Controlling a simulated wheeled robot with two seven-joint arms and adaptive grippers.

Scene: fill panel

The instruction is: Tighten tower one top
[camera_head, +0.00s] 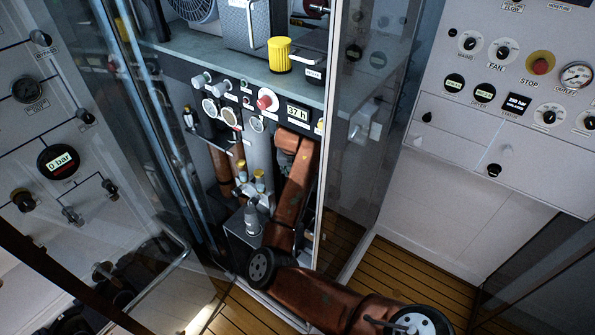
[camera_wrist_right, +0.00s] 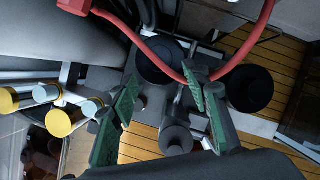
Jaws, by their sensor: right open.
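In the right wrist view, two dark round tops (camera_wrist_right: 160,62) and (camera_wrist_right: 250,88) show beyond the fingers, with a smaller grey round part (camera_wrist_right: 176,140) nearer. I cannot tell which belongs to tower one. My right gripper (camera_wrist_right: 162,76) is open, its green pads apart, with the first dark top between and beyond the tips. I see no contact with it. In the head view, my brown right arm reaches into the open cabinet, its gripper (camera_head: 286,152) partly hidden by the wrist. My left gripper is not in view.
A red hose (camera_wrist_right: 225,68) crosses the wrist view. Yellow-and-grey caps (camera_wrist_right: 60,122) are at its left. In the head view, a shelf (camera_head: 205,50) holds a yellow container (camera_head: 279,54); gauges and a red button (camera_head: 266,100) lie below. Glass doors (camera_head: 360,130) flank the opening.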

